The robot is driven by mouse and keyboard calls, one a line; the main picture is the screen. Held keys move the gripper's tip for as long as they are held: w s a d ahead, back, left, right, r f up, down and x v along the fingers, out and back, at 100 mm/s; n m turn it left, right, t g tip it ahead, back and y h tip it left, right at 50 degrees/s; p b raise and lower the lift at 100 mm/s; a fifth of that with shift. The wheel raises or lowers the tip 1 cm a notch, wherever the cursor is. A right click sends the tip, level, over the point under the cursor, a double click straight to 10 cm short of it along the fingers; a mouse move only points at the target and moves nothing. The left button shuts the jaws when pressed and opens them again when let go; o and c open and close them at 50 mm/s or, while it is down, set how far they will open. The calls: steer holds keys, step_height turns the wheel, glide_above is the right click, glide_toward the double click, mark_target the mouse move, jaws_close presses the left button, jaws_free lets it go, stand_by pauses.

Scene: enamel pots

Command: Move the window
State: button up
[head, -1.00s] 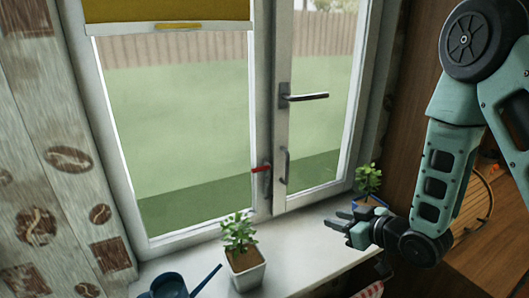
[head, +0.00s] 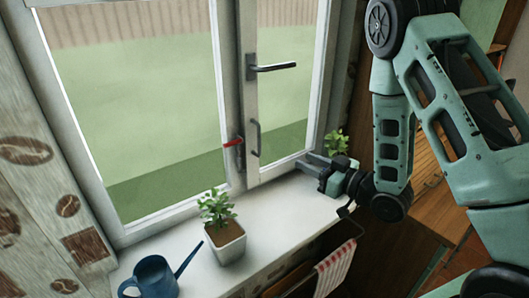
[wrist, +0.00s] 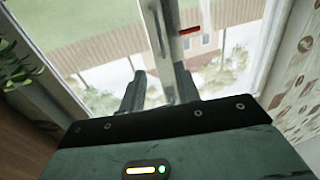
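The window has a wide left pane and a narrower right sash (head: 251,120) in a white frame. The sash looks shut. It bears a dark lever handle (head: 270,68) and a slim curved grey handle (head: 256,138). A red-tipped catch (head: 234,143) sits on the middle post; red also shows in the wrist view (wrist: 190,30). My gripper (head: 303,160) is over the right part of the sill, close to the sash's lower right. In the wrist view its two fingers (wrist: 160,82) stand apart, with the window's frame beyond them. I see nothing held.
A potted plant (head: 227,243) stands on the white sill (head: 285,212), with a blue watering can (head: 155,280) left of it. Another plant (head: 336,141) is just behind my gripper. A red-striped towel (head: 333,270) hangs below the sill. Wooden furniture stands at right.

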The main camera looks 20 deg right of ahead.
steer(key=b, duration=0.3)
steer(key=shift+w+a+f, duration=0.25)
steer(key=shift+w, duration=0.05)
steer(key=b, duration=0.3)
steer(key=shift+w+a, duration=0.1)
steer(key=shift+a, duration=0.05)
steer(key=p+x, duration=0.4)
steer(key=x, duration=1)
steer(key=shift+w+r, duration=0.3)
jaws_close()
